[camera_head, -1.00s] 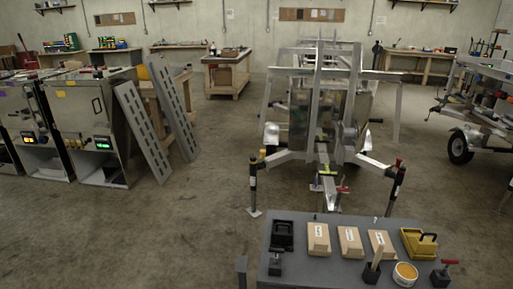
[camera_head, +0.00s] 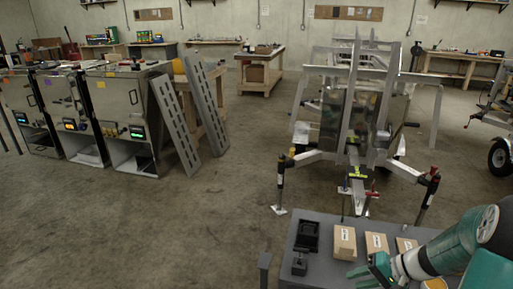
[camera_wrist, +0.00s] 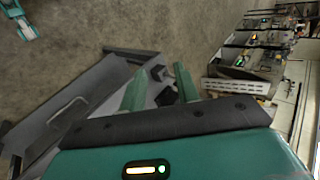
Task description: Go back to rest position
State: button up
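My teal and white arm reaches into the lower right of the head view, over the grey tabletop (camera_head: 325,262) at the front. My gripper (camera_head: 374,272) is low over its front part, near several small wooden boxes (camera_head: 344,243). My arm hides the right part of the tabletop.
A black case (camera_head: 306,236) and a black holder (camera_head: 299,262) sit at the tabletop's left. An aluminium trailer frame (camera_head: 355,170) stands right behind it. Steel cabinets (camera_head: 120,110) and leaning slotted ramps (camera_head: 176,125) stand at the left. The floor (camera_head: 150,230) at the lower left is clear.

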jog(key=s+a+r+n+t+h, duration=0.1)
jog(key=s+a+r+n+h, duration=0.1)
jog(key=s+a+r+h, duration=0.2)
jog(key=s+a+r+n+h, duration=0.3)
jog(key=s+a+r, duration=0.7)
jog(key=r, duration=0.7)
jog(key=shift+s+a+r+t+h, duration=0.15)
jog(key=shift+s+a+t+h, duration=0.2)
jog(key=shift+s+h, duration=0.3)
jog(key=shift+w, duration=0.1)
